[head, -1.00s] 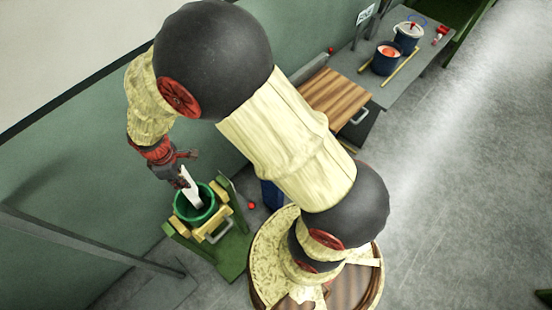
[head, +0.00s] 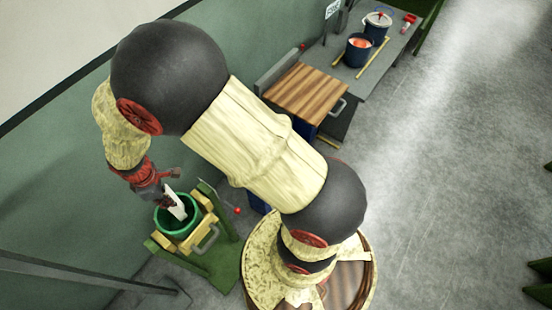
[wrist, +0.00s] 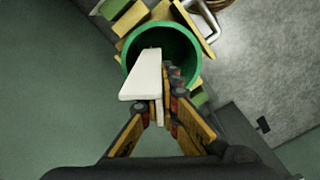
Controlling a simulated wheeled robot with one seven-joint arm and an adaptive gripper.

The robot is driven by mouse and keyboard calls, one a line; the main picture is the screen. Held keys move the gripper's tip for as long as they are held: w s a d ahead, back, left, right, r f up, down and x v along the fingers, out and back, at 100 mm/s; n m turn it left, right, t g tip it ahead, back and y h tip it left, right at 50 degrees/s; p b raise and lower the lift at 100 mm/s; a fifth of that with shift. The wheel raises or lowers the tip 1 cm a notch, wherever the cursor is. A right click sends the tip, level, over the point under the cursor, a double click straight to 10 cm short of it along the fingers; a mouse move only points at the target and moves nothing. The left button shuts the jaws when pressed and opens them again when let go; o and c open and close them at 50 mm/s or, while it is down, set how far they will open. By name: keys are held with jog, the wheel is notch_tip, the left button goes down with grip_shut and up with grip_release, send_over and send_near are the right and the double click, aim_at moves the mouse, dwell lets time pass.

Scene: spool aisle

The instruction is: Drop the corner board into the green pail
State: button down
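The corner board (head: 176,206) is a white angled strip. Its lower end is inside the mouth of the green pail (head: 192,236), and its upper end is at my gripper (head: 169,187). In the wrist view, the board (wrist: 146,79) reaches over the opening of the pail (wrist: 187,37). My gripper (wrist: 164,108) is above the pail's near rim, with its fingers closed on one thin flange of the board. The board's lowest part is hard to make out inside the pail.
The pail sits among yellow blocks on a green stand (head: 222,262) beside the green wall. A wooden-topped cabinet (head: 305,92) and a grey bench with two pots (head: 359,50) stand farther back. Open floor (head: 450,180) lies to the right.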

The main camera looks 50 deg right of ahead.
jog(key=c, duration=2)
grip_release()
jog(key=shift+o, duration=0.2)
notch_tip(320, 180, up, 12)
